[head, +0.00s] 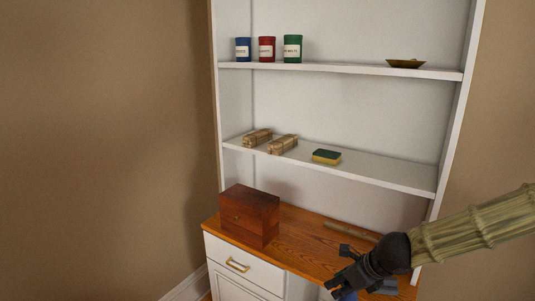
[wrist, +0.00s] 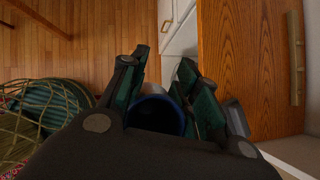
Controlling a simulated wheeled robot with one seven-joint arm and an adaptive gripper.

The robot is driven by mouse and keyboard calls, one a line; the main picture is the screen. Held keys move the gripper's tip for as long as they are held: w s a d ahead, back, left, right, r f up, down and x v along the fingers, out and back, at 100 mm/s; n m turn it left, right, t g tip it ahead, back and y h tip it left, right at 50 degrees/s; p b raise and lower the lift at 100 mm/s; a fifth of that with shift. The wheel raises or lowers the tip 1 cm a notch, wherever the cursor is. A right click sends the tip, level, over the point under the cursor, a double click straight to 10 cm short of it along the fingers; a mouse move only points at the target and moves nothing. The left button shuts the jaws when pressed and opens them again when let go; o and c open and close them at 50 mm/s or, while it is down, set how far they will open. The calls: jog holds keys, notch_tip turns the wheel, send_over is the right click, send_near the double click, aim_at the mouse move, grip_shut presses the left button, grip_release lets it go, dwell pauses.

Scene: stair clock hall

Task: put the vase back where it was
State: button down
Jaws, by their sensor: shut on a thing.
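My gripper (head: 347,284) is at the lower right of the head view, by the front edge of the wooden counter. In the wrist view my gripper (wrist: 160,95) is shut on a blue round-rimmed thing (wrist: 158,101), which looks like the vase. Its dark opening faces the camera, and its lower part is hidden by the fingers. A bit of the blue vase (head: 349,296) shows at the bottom of the head view. In the wrist view it is in front of the white cabinet, beside the counter rather than over it.
The wooden counter (head: 304,233) bears a reddish-brown box (head: 249,214) at left and a wooden stick (head: 352,231) at the back. The middle shelf holds two wrapped bundles (head: 282,144) and a sponge (head: 326,156). The top shelf holds three tins (head: 267,49) and a brass dish (head: 405,63).

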jog(key=w+a+f+n+g+y, duration=0.1)
jog(key=a+f+n+g+y, duration=0.1)
jog(key=a+f+n+g, duration=1)
jog(key=s+d+f+n+h, duration=0.2)
jog(key=d+n, duration=0.3)
jog(key=n, duration=0.3)
jog(key=s+d+f+n+h, duration=0.2)
jog(key=s+d+n+h, duration=0.2)
jog(key=n, duration=0.4)
jog(key=shift+d, duration=0.6)
jog(key=shift+w, duration=0.1)
jog(key=shift+a+t, duration=0.1)
jog(key=shift+t, duration=0.2)
